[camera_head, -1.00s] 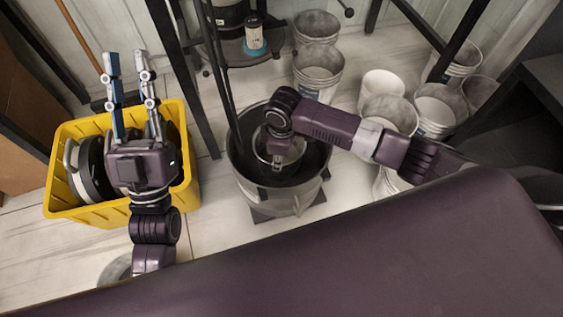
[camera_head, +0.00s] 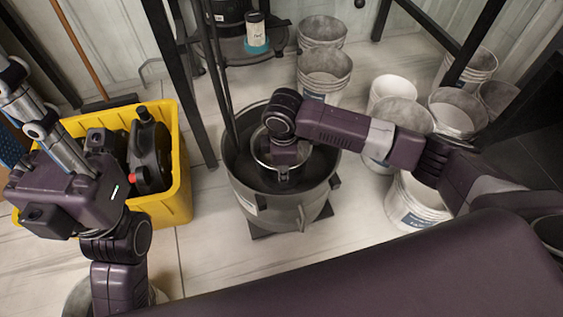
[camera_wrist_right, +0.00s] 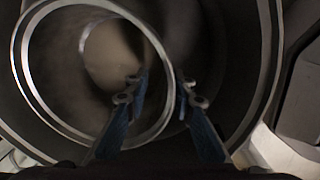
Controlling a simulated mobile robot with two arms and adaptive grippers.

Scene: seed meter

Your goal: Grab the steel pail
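The steel pail is a round, shiny-rimmed vessel (camera_head: 257,152) inside a big dark grey bin (camera_head: 240,190). Its bright rim fills the left of the right wrist view (camera_wrist_right: 20,60). My right gripper points down into the bin, and its fingertips are mostly hidden in the head view. In the right wrist view the right gripper (camera_wrist_right: 163,88) has its blue-padded fingers apart. The pail's rim passes between them, one finger over the pail's inside and one outside. I cannot tell whether they touch it. My left gripper (camera_head: 22,100) is at the left edge, open and partly cut off.
A yellow crate (camera_head: 178,190) with black gear stands beside my left gripper. Several pails and white buckets (camera_head: 412,205) stand right of and behind the bin. Dark stand legs (camera_head: 190,90) rise behind it. Some floor is free between crate and bin.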

